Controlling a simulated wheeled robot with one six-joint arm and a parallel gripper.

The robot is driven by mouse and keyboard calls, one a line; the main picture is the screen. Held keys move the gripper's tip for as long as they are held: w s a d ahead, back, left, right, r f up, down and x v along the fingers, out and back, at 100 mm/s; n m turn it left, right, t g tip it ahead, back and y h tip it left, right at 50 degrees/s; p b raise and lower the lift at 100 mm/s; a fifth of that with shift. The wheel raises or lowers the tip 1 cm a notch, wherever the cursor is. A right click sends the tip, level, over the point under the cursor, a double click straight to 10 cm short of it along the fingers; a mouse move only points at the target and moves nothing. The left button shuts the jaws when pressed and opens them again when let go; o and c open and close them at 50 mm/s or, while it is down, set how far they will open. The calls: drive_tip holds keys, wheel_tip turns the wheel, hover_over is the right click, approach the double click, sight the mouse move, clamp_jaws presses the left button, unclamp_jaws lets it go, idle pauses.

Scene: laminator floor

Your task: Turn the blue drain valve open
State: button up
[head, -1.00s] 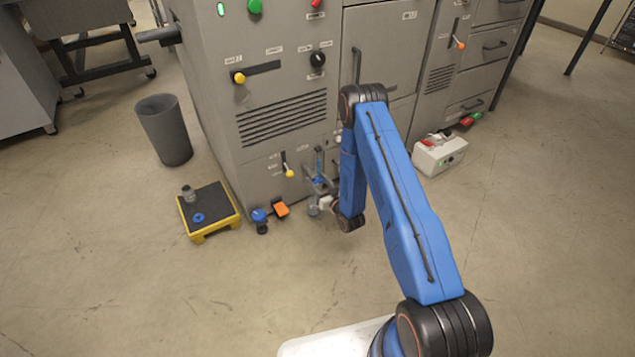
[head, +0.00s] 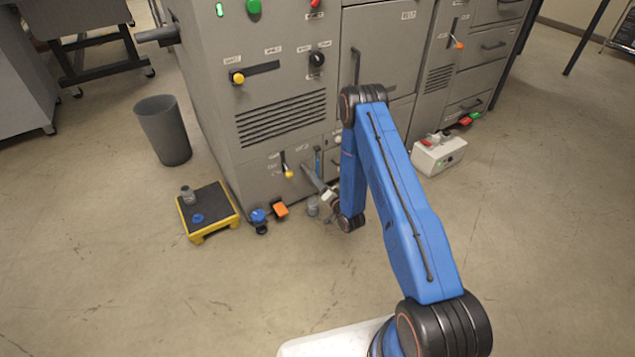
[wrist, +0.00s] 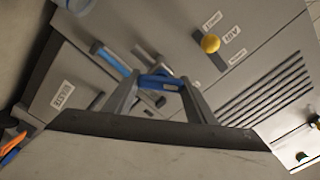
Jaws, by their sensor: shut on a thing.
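The blue drain valve handle (head: 318,160) is low on the front of the grey machine, right of a yellow-knobbed lever (head: 289,174). In the wrist view, a blue bar (wrist: 115,62) with a grey end slants across the panel. A blue piece (wrist: 160,83) lies between the fingertips of my gripper (wrist: 160,88), and my gripper is shut on it. It appears to be part of the valve handle, but a finger hides how it joins the bar. In the head view my gripper is small and partly behind my own arm.
A yellow-edged step (head: 229,225) and a grey bin (head: 163,130) stand left. A white box (head: 438,156) stands right. The front floor is clear.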

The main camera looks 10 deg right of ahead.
drive_tip(key=shift+f+m, duration=0.1)
drive_tip(key=shift+m, duration=0.4)
drive_tip(key=shift+d, duration=0.1)
drive_tip(key=o, duration=1)
drive_tip(key=shift+o, duration=0.2)
drive_tip(key=shift+s, duration=0.15)
drive_tip(key=v, duration=1.7)
